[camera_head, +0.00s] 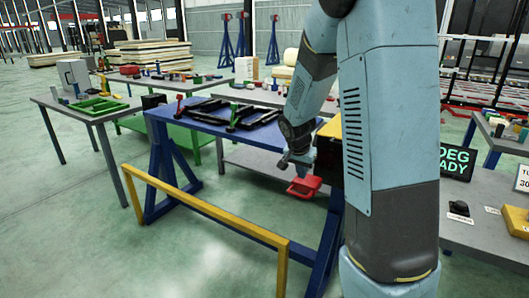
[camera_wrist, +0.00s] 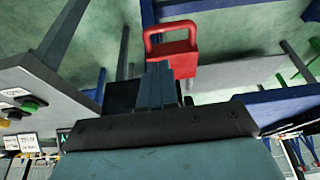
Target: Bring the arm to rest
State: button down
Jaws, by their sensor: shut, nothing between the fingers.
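My arm comes down from the top right of the head view, in front of the blue table. My gripper (camera_head: 297,160) is at the table's front right edge and looks small there. In the wrist view my gripper (camera_wrist: 158,70) shows its grey fingers together, with nothing between them. A red block with a loop handle (camera_wrist: 178,55) shows just past the fingertips. In the head view the red block (camera_head: 304,187) appears just below my gripper. I cannot tell whether they touch or what bears the block.
The blue table (camera_head: 205,117) carries black bars. A yellow rail (camera_head: 205,215) runs low in front of it. A grey table (camera_head: 62,117) with a green tray (camera_head: 98,107) stands left. A grey bench (camera_head: 480,205) with a display sign (camera_head: 456,161) stands right. Open floor lies at front left.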

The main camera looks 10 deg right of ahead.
jog(key=s+a+r+n+t+y, duration=0.15)
jog(key=s+a+r+n, duration=0.25)
jog(key=s+r, duration=0.95)
jog(key=s+a+r+n, duration=0.2)
jog(key=s+r, duration=0.1)
jog(key=s, duration=0.4)
jog(key=s+a+r+n+t+y, duration=0.1)
jog(key=s+a+r+n, duration=0.1)
jog(key=s, duration=0.5)
jog(key=shift+s+r+n, duration=0.35)
jog(key=shift+r+n, duration=0.15)
jog(key=shift+r, duration=0.2)
